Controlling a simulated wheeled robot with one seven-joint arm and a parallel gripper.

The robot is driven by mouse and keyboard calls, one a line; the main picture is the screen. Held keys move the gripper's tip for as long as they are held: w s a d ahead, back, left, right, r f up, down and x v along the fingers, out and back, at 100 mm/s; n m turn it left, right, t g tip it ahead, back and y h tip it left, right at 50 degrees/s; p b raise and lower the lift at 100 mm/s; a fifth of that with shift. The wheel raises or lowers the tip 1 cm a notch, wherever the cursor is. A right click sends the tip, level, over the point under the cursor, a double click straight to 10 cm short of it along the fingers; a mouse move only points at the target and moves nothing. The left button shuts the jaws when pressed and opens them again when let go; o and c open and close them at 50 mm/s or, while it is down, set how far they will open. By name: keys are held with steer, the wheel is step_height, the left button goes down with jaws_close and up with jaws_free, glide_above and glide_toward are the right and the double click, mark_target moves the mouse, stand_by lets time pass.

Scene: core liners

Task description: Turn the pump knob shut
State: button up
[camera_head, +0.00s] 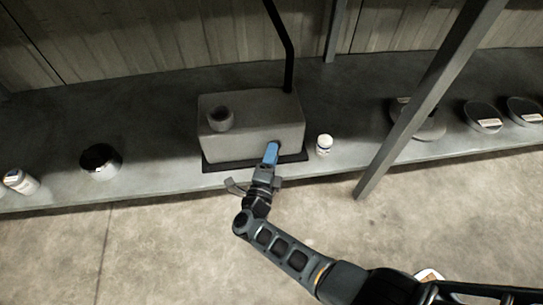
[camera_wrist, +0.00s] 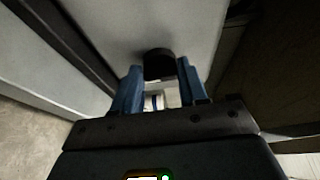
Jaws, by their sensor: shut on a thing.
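The pump (camera_head: 255,128) is a grey box on a dark base plate, standing on the grey bench. A short round stub (camera_head: 220,118) rises from its top. My gripper (camera_head: 271,151) reaches the right part of the pump's front face, its blue fingers pointing at it. In the wrist view, the dark round knob (camera_wrist: 158,62) sits on the pale pump face, between the tips of my blue fingers (camera_wrist: 159,78). The fingers are shut on it. In the head view my gripper mostly hides the knob. I cannot tell how far the knob is turned.
A small white jar (camera_head: 324,144) stands close to the pump's right. A black round pot (camera_head: 101,160) and a white bottle (camera_head: 20,181) are to the left. A slanted grey post (camera_head: 425,98) crosses on the right, with several round tins (camera_head: 482,117) beyond.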

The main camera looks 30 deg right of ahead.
steer(key=o, duration=1.1)
steer(key=shift+c, duration=0.2)
steer(key=p+v, duration=0.2)
steer(key=v, duration=0.5)
steer(key=shift+s+a, duration=0.25)
steer(key=shift+s, duration=0.05)
steer(key=shift+f, duration=0.1)
